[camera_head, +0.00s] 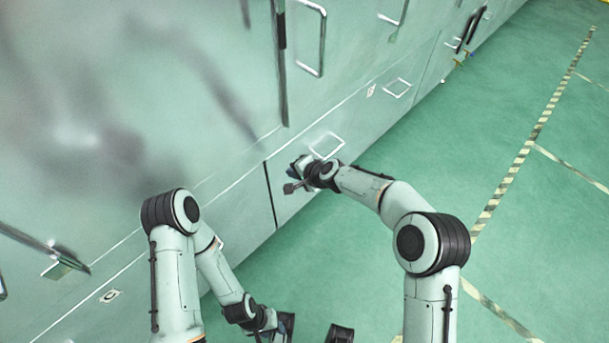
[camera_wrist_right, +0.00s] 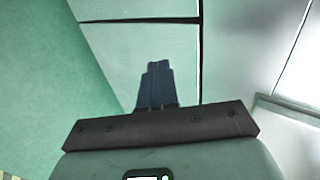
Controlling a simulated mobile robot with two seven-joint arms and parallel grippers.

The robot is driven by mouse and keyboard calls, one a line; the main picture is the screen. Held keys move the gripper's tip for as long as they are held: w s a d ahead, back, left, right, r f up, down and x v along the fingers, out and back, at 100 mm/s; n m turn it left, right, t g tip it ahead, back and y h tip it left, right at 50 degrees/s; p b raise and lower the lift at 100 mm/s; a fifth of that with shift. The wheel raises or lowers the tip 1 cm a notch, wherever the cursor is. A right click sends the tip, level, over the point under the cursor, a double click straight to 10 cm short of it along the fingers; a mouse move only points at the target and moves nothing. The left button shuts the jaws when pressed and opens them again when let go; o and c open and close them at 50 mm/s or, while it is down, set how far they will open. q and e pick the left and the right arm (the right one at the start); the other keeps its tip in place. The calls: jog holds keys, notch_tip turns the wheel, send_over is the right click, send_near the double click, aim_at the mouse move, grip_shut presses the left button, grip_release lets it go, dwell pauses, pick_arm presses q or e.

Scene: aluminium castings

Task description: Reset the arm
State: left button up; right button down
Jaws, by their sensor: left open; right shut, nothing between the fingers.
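My right arm reaches in from the lower right in the head view, bent at the elbow. Its gripper (camera_head: 296,172) is beside the lower cabinet front, close to a silver drawer handle (camera_head: 327,147); I cannot tell whether they touch. In the right wrist view the dark fingers (camera_wrist_right: 157,82) are together with nothing between them. My left arm is folded downward at the bottom of the head view. Its gripper (camera_head: 284,325) is low near the bottom edge, partly cut off, open and holding nothing that I can see.
A large pale green metal cabinet (camera_head: 225,190) with handles fills the left and upper part of the head view. Green floor (camera_head: 430,150) lies open to the right, with a striped line (camera_head: 515,165). A tall handle (camera_head: 312,40) stands out from the upper doors.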

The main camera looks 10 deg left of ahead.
jog(key=v, duration=0.5)
jog(key=s+d+f+n+g+h+p, duration=0.1)
jog(key=s+d+f+g+h+p, duration=0.2)
jog(key=s+d+f, duration=1.05)
jog(key=s+d+f+n+g+p, duration=0.1)
jog(key=s+d, duration=0.3)
jog(key=s, duration=0.7)
jog(key=s+d+f+g+h+p, duration=0.1)
jog(key=s+d+f+g+p, duration=0.1)
jog(key=s, duration=1)
jog(key=d+f+p, duration=0.1)
jog(key=d+p, duration=0.1)
jog(key=d, duration=0.1)
jog(key=shift+n+p, duration=0.3)
jog(key=shift+n, duration=0.1)
jog(key=shift+d+f, duration=0.1)
jog(key=shift+d, duration=0.05)
